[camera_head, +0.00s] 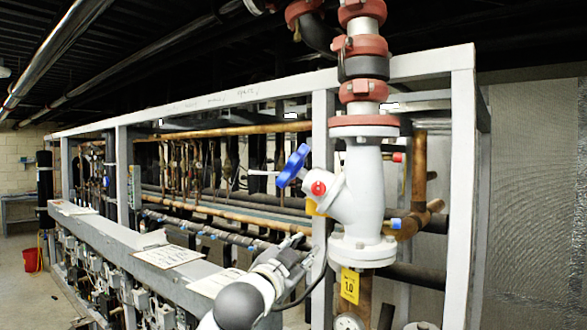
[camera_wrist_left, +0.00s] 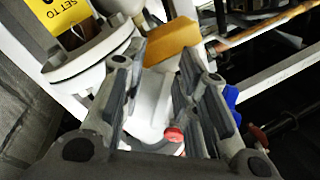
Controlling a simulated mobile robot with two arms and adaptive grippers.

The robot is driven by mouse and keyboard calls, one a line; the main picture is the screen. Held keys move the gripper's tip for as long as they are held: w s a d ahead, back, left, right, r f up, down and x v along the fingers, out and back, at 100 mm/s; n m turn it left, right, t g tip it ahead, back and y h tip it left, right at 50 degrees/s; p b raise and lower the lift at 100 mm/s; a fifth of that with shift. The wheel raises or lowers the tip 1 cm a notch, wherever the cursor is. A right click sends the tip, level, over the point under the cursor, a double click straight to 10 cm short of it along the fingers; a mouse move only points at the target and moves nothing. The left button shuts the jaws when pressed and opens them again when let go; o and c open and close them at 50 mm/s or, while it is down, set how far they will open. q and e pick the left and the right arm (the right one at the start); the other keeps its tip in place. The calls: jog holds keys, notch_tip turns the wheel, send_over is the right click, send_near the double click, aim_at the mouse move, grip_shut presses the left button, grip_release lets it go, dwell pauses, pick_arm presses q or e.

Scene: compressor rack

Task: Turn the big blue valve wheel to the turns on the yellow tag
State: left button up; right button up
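The blue valve wheel (camera_head: 293,165) sits tilted on the upper left side of the white valve body (camera_head: 362,195). Part of the wheel shows at the right of the left wrist view (camera_wrist_left: 231,96), behind a finger. The yellow tag (camera_head: 349,285) hangs below the valve and reads "1.0"; its "SET TO" text shows upside down in the left wrist view (camera_wrist_left: 58,27). My left gripper (camera_head: 300,246) is below and left of the valve, apart from the wheel. Its fingers (camera_wrist_left: 163,62) are open, with nothing held. My right gripper is not in view.
A red cap (camera_head: 319,188) is on the valve's side, with an orange-yellow piece (camera_head: 313,208) below it. A grey frame post (camera_head: 320,130) stands close behind the wheel. A ledge with paper sheets (camera_head: 168,256) runs along the left. Copper pipes (camera_head: 225,212) lie behind.

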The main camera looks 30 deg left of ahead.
aim_at(294, 174)
pick_arm(q)
jog(key=s+a+r+t+y, duration=0.1)
jog(key=s+a+r, duration=0.1)
jog(key=r, duration=0.5)
jog(key=s+a+r+t, duration=0.1)
jog(key=a+r+t, duration=0.1)
jog(key=r, duration=0.5)
jog(key=p+x, duration=0.3)
jog(key=x, duration=0.2)
jog(key=p+x, duration=0.3)
jog(key=x, duration=0.2)
jog(key=shift+s+a+r, duration=0.1)
jog(key=shift+a+r, duration=0.05)
jog(key=shift+a, duration=0.1)
jog(key=shift+w, duration=0.5)
grip_shut()
jog(key=shift+n+g+y, duration=0.4)
jog(key=shift+g, duration=0.1)
